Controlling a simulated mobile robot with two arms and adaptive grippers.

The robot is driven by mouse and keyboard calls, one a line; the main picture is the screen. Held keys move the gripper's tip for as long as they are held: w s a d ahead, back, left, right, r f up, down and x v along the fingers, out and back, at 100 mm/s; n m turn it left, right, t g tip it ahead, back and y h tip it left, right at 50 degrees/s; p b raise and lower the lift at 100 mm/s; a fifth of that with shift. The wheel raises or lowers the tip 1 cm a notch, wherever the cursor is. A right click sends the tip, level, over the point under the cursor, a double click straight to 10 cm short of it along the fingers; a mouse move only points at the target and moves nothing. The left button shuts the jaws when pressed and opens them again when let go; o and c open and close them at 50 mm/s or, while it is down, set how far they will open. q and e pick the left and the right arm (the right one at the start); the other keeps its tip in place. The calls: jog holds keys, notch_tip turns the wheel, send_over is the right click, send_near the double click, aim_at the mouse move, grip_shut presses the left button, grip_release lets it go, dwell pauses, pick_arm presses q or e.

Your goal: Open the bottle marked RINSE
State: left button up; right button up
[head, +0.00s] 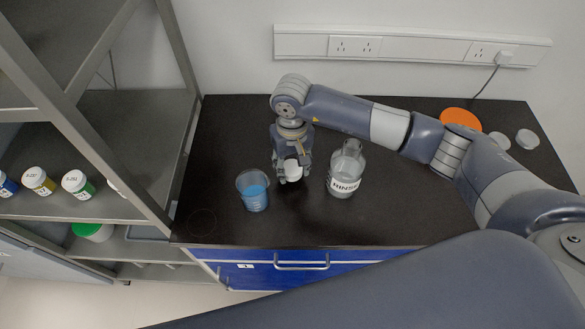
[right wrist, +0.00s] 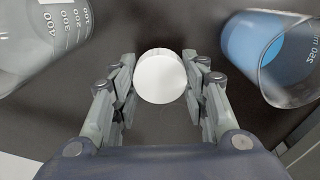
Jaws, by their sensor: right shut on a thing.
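The RINSE bottle (head: 345,172) is a clear bottle with a white label, upright on the black bench in the head view. Its neck shows no cap. Part of it also shows at the upper left of the right wrist view (right wrist: 42,35). My right gripper (head: 291,172) is left of the bottle, apart from it, low over the bench. It is shut on a round white cap (right wrist: 160,76), which also shows between its fingers in the head view (head: 292,171). I cannot tell if the cap touches the bench. My left gripper is not in view.
A beaker of blue liquid (head: 253,191) stands close left of my right gripper. An orange disc (head: 461,118) and clear round pieces lie at the back right. A metal shelf (head: 130,215) with several labelled jars is at the left. The bench front centre is clear.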

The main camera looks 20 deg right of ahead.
aim_at(292, 168)
notch_tip(292, 168, down, 2)
jog(key=shift+f+p, duration=0.2)
jog(key=shift+p, duration=0.2)
jog(key=shift+f, duration=0.25)
jog(key=shift+f+b, duration=0.2)
jog(key=shift+b, duration=0.2)
jog(key=o, duration=1.2)
jog(key=shift+r, duration=0.1)
jog(key=shift+r, duration=0.1)
